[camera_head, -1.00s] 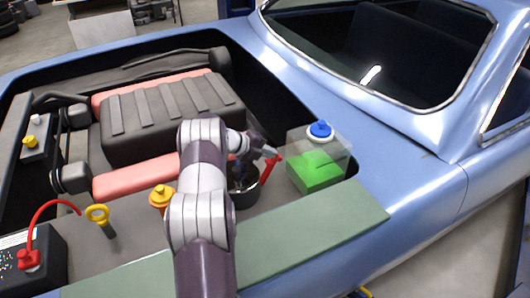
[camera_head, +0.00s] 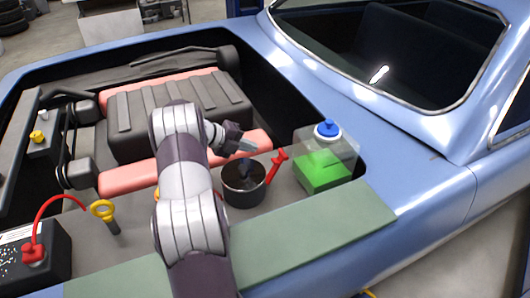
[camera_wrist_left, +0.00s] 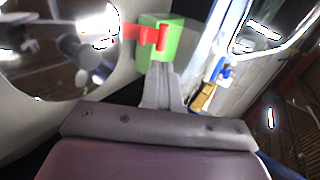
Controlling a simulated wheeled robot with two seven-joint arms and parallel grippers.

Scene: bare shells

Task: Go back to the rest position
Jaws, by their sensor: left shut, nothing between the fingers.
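My left arm reaches in from the bottom of the head view over the engine bay. Its left gripper (camera_head: 246,146) points right, shut and empty, above and behind the black round pot (camera_head: 243,188). The same gripper's closed fingers show in the left wrist view (camera_wrist_left: 161,85). A dark item stands inside the pot; what it is cannot be told. A red-handled part (camera_head: 277,166) is just right of the pot, apart from the gripper. My right gripper is in neither view.
A clear tank with green fluid (camera_head: 322,174) and a blue cap (camera_head: 327,129) stands at the right. A grey ribbed engine cover (camera_head: 180,113) lies behind my arm. A yellow ring handle (camera_head: 103,210) and a black battery (camera_head: 36,258) with a red cable are at the left. A green mat (camera_head: 310,232) covers the front edge.

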